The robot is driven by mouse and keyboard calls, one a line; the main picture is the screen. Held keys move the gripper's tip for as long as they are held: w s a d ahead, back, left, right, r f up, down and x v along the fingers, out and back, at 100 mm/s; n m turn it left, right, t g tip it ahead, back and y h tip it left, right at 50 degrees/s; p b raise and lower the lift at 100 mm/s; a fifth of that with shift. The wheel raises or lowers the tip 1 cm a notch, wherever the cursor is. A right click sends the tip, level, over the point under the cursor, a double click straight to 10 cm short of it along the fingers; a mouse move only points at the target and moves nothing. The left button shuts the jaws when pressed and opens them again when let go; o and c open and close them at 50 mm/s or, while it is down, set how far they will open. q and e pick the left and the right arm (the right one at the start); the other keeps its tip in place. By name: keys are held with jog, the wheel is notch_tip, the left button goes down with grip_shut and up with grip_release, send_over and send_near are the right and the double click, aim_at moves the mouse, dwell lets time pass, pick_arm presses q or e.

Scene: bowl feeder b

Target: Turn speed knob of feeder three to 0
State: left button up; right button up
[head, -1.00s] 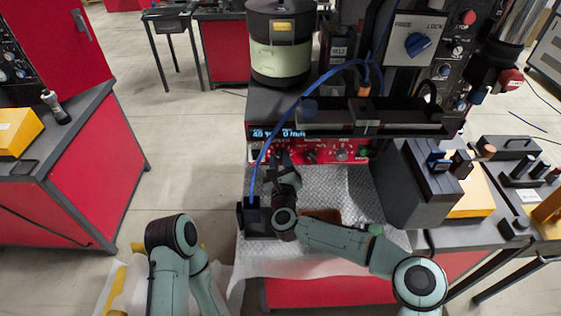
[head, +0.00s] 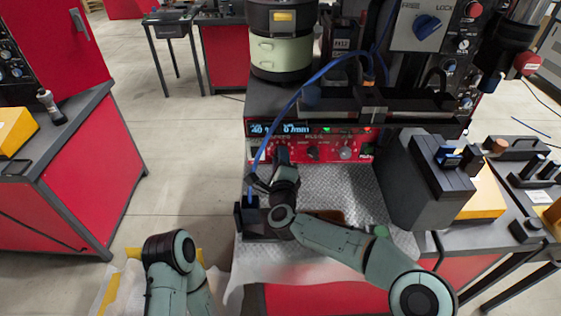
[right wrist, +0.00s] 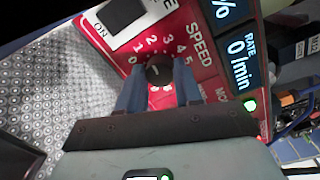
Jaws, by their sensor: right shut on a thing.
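The speed knob (right wrist: 156,71) is a small dark round knob on a red panel marked SPEED, with a dial numbered around it. A light mark shows on its face, but I cannot tell exactly which number it points at. My right gripper (right wrist: 157,80) has its two blue-grey fingers on either side of the knob, shut on it. In the head view my right gripper (head: 282,158) is at the left part of the red control panel (head: 331,152) and hides the knob. The display (head: 290,128) above reads about 40 % and 0 /min. My left gripper is out of view.
A black switch (right wrist: 122,14) marked ON is close to the knob. A blue cable (head: 290,107) hangs down left of my right gripper to a black block (head: 248,215). A dark box (head: 428,185) stands to the right. The textured metal plate (head: 340,185) has bare room.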

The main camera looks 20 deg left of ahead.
jog(key=shift+n+h+p, duration=0.3)
jog(key=shift+n+p, duration=0.15)
jog(key=shift+n, duration=4.35)
jog(key=o, duration=1)
jog(key=shift+o, duration=0.2)
jog(key=shift+s, duration=0.1)
jog(key=b+v, duration=0.2)
jog(key=v, duration=1.1)
jog(key=shift+s, duration=0.1)
